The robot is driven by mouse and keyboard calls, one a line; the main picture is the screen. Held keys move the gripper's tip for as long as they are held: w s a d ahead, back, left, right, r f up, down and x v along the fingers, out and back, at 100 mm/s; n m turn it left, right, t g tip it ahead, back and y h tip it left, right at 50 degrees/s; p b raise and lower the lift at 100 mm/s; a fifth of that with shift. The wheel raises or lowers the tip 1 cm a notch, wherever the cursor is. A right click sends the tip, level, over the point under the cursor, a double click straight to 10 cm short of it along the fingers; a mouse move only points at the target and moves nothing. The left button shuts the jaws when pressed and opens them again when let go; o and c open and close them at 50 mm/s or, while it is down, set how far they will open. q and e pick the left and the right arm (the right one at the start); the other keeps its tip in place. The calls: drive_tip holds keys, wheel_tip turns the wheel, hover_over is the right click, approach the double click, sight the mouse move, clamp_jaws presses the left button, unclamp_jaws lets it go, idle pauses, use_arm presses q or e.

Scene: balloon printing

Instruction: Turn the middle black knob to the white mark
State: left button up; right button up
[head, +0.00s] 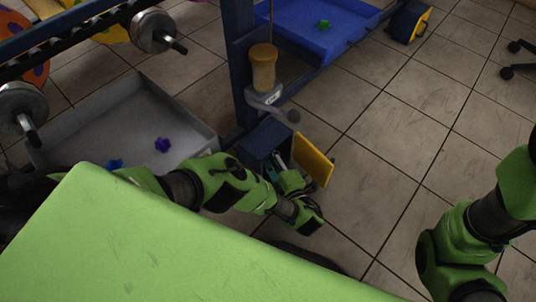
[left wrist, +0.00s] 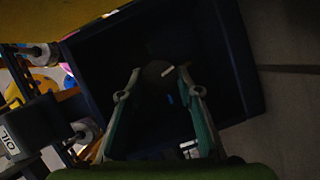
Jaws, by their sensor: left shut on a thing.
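A dark blue box (head: 266,139) with an open yellow door (head: 313,160) is at the foot of the rack in the head view. My left gripper (head: 280,162) reaches into it. In the left wrist view, my left gripper (left wrist: 159,72) has its teal fingers on either side of a dark round knob (left wrist: 156,71) and is shut on it. A short white line (left wrist: 168,71) shows at the knob's right side, tilted. The box interior is very dark, so other knobs cannot be made out. My right arm is at the right edge; its gripper is outside the view.
A grey tray (head: 75,123) holding purple and blue pieces lies at left, and a blue tray (head: 290,12) with a green piece lies at the back. A wooden-handled part (head: 263,68) hangs above the box. A green surface (head: 150,250) fills the front. Tiled floor at right is mostly clear.

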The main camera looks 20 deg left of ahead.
use_arm(q)
drive_tip(key=o, duration=1.1)
drive_tip(key=f+v, duration=0.1)
drive_tip(key=v, duration=0.6)
drive_tip(key=shift+s+d+r, duration=0.15)
drive_tip(key=shift+s+r, duration=0.1)
drive_tip(key=shift+r, duration=0.2)
